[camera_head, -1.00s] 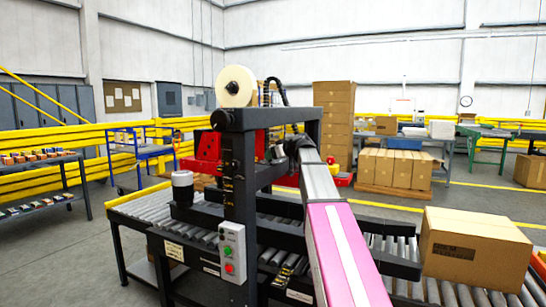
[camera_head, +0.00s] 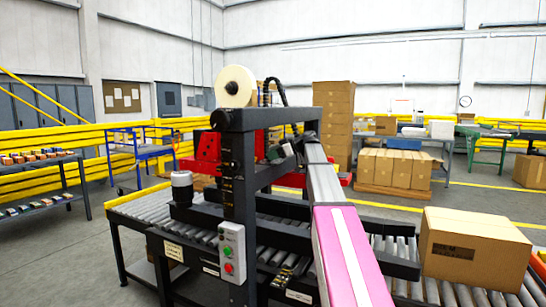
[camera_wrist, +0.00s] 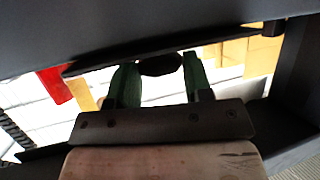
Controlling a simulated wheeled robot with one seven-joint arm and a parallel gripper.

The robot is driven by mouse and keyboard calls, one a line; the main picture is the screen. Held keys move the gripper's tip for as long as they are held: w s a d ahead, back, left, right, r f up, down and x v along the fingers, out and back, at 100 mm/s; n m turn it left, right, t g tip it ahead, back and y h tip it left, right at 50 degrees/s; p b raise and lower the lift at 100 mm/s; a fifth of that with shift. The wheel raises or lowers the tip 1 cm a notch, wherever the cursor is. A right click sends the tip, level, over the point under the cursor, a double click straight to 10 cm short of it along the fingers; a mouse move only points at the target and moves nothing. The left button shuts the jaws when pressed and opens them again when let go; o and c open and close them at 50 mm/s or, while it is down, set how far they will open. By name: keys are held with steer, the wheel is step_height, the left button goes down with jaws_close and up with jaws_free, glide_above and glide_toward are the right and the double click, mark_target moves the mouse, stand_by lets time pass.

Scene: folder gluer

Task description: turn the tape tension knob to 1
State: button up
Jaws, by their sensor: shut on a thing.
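In the wrist view my gripper (camera_wrist: 160,70) has two green fingers, one on each side of a dark rounded knob (camera_wrist: 160,63), and is shut on it. The knob's face and any scale or pointer are hidden, so I cannot read its setting. In the head view my pink and grey arm reaches to the black upright frame (camera_head: 238,170) of the taping machine. My gripper is small there, just left of the arm's end and partly behind the frame. A cream tape roll (camera_head: 235,86) sits on top.
A control box (camera_head: 232,252) with green and red buttons is on the machine's near side. A brown carton (camera_head: 473,247) rests on the rollers at right. In the wrist view a dark beam (camera_wrist: 140,25) crosses close above the fingers.

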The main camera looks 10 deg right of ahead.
steer(key=n+g, duration=0.1)
steer(key=g, duration=0.1)
steer(key=w+n+g+y, duration=0.1)
steer(key=n+g, duration=0.1)
steer(key=shift+d+n, duration=0.1)
steer(key=shift+n, duration=0.2)
steer(key=shift+n+g, duration=1.1)
steer(key=shift+g, duration=0.5)
steer(key=o, duration=0.9)
